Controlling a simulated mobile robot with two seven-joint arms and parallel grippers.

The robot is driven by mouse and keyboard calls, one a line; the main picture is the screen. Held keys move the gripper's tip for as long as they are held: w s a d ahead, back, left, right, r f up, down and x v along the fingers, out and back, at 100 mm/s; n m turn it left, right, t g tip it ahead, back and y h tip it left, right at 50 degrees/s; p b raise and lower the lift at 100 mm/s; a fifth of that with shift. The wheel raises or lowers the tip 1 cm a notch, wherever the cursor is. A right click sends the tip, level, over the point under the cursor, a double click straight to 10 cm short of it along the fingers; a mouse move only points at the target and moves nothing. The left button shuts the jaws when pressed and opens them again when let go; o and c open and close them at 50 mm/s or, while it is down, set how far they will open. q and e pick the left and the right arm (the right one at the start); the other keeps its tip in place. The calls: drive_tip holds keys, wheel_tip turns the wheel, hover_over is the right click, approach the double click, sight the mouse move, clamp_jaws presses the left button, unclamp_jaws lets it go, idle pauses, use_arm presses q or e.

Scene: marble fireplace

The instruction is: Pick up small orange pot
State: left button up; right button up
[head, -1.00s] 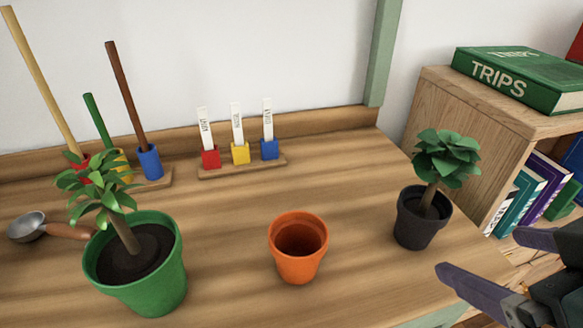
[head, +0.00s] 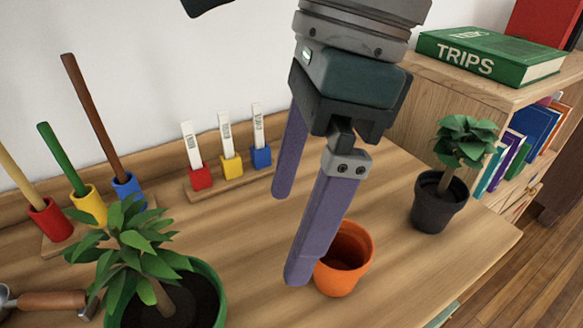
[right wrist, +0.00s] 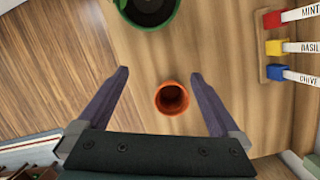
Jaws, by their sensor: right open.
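The small orange pot (head: 352,262) stands upright and empty on the wooden table, partly hidden behind a finger of my right gripper in the head view. My right gripper (head: 290,238) is open, its purple fingers pointing down above the table. In the right wrist view the orange pot (right wrist: 172,98) appears between the spread fingers of the gripper (right wrist: 163,80), nearer the right-hand finger. I see no contact between fingers and pot. My left gripper does not show.
A green pot with a plant (head: 212,290) stands front left and a black pot with a plant (head: 438,205) stands right. Plant labels in a rack (head: 230,168) and coloured holders with sticks (head: 88,205) line the back. A bookshelf (head: 425,78) stands at the right.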

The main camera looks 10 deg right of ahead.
sight(341, 249)
drive_tip(key=w+d+f+h, duration=0.2)
drive_tip(key=d+h, duration=0.1)
drive_tip(key=d, duration=0.3)
drive_tip(key=shift+t, duration=0.3)
wheel_tip(341, 249, down, 9)
drive_tip(key=shift+w+a+r+b, duration=0.1)
drive_tip(key=shift+r+b, duration=0.1)
drive_tip(key=shift+b, duration=0.35)
drive_tip(key=c, duration=1.1)
